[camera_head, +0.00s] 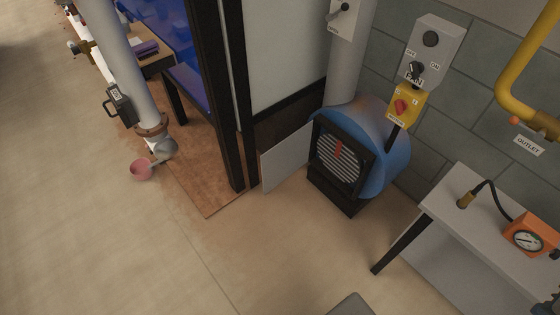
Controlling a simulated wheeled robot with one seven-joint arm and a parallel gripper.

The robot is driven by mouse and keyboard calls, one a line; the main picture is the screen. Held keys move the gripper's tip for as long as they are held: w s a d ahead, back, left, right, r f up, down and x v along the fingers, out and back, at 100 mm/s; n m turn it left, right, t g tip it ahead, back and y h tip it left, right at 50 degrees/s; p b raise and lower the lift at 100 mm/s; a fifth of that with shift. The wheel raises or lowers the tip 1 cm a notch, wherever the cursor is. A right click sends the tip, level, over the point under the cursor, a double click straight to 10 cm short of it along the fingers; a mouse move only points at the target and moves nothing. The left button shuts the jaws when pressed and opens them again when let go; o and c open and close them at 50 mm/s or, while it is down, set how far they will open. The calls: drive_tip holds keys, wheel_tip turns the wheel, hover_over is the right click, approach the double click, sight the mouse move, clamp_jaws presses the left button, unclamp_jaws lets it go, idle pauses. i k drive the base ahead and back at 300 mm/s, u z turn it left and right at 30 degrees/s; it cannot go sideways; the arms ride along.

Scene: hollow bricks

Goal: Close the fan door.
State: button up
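The fan (388,145) is a blue rounded housing against the grey block wall, with a dark square front frame and a light slatted grille (337,165). A red mark sits on the grille. The fan door (286,158) is a flat grey panel standing open, swung out to the left of the frame, so the grille is uncovered. Its far side is hidden. I do not see my gripper in this view. A small grey shape at the bottom edge is cut off, and I cannot tell what it is.
A grey table (465,225) with an orange gauge (529,236) stands at the right. A control box (431,50) and a yellow switch box (403,107) are above the fan. A dark post (215,110) stands left of the door. The floor in front is clear.

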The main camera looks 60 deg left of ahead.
sight(278, 163)
drive_tip(key=z, duration=2.65)
drive_tip(key=k, duration=2.9)
drive_tip(key=u, duration=2.7)
drive_tip(key=i, duration=0.45)
drive_tip(key=u, duration=0.1)
